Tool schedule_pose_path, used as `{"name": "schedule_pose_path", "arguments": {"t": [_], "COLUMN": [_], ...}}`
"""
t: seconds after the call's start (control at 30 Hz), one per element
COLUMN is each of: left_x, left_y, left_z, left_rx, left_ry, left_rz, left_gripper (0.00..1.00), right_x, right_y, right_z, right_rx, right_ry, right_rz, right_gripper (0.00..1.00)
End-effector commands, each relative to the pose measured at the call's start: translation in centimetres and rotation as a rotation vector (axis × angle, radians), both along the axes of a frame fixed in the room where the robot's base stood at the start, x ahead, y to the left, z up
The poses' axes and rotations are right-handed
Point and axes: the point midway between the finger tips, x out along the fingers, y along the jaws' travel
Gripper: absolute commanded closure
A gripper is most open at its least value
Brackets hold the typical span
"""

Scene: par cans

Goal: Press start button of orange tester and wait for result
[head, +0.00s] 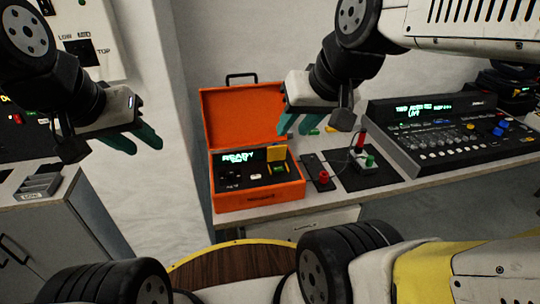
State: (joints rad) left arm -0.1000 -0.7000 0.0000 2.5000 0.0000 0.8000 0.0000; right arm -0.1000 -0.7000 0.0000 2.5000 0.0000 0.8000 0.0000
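The orange tester (250,203) is an open case on the bench, its lid raised at the back. Its dark panel has a lit green display (238,156) whose top line reads READY. A raised yellow flap (276,153) stands at the panel's right, with a green button (278,169) below it. A small white part (256,177) sits left of the button. My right gripper (295,125) is open and empty, in front of the lid's right edge and above and right of the button. My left gripper (134,141) is open and empty, well left of the tester.
Right of the tester are dark mats (358,174) with a red knob (324,177) and a small box with red and green posts (366,160). A lighting console (455,138) fills the bench's right. A grey cabinet (60,225) stands left, and a round wooden stool top (235,262) is in front.

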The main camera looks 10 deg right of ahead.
Motion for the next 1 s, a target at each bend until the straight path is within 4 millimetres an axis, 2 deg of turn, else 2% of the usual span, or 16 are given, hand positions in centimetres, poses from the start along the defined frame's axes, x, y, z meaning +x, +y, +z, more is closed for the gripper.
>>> {"name": "schedule_pose_path", "arguments": {"t": [0.03, 0.13, 1.0], "left_x": [0.0, 0.0, 0.0], "left_y": [0.0, 0.0, 0.0], "left_z": [0.0, 0.0, 0.0], "left_rx": [0.0, 0.0, 0.0], "left_ry": [0.0, 0.0, 0.0], "left_rz": [0.0, 0.0, 0.0], "left_gripper": [0.64, 0.64, 0.64], "right_x": [0.0, 0.0, 0.0], "right_y": [0.0, 0.0, 0.0], "right_z": [0.0, 0.0, 0.0], "right_rx": [0.0, 0.0, 0.0], "right_ry": [0.0, 0.0, 0.0], "right_rz": [0.0, 0.0, 0.0], "right_gripper": [0.8, 1.0, 1.0]}}
